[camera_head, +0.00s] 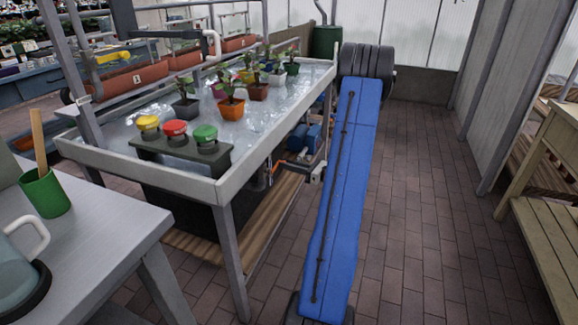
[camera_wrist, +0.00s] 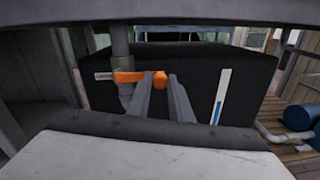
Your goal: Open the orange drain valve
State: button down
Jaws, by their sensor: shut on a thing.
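The orange drain valve (camera_wrist: 129,77) shows in the wrist view on a grey vertical pipe (camera_wrist: 121,48) in front of a black tank. Its orange handle points right, roughly level, and ends in a rounded knob. My gripper (camera_wrist: 165,82) is shut on the knob end of the handle, with its two grey fingers close on either side. The fingers hide part of the handle.
The black tank (camera_wrist: 258,92) has a blue and white strip (camera_wrist: 220,97). Blue cylinders (camera_wrist: 296,118) and pipes lie at right. The plant table (camera_head: 226,184) stands over this space. A grey table (camera_head: 90,245) is at left. Brick floor (camera_head: 420,220) is clear at right.

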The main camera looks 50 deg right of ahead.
jog(key=shift+r, duration=0.15)
jog(key=s+a+r+n, duration=0.1)
jog(key=a+r+n, duration=0.2)
jog(key=n, duration=0.6)
jog(key=s+a+r+n+y, duration=0.1)
jog(key=a+r+n, duration=0.2)
jog(key=n, duration=0.6)
jog(key=shift+s+a+r+n, duration=0.2)
jog(key=shift+s+r+n, duration=0.1)
jog(key=shift+s, duration=0.1)
jog(key=shift+a+y, duration=0.1)
jog(key=shift+y, duration=0.2)
jog(key=c, duration=1.6)
grip_release()
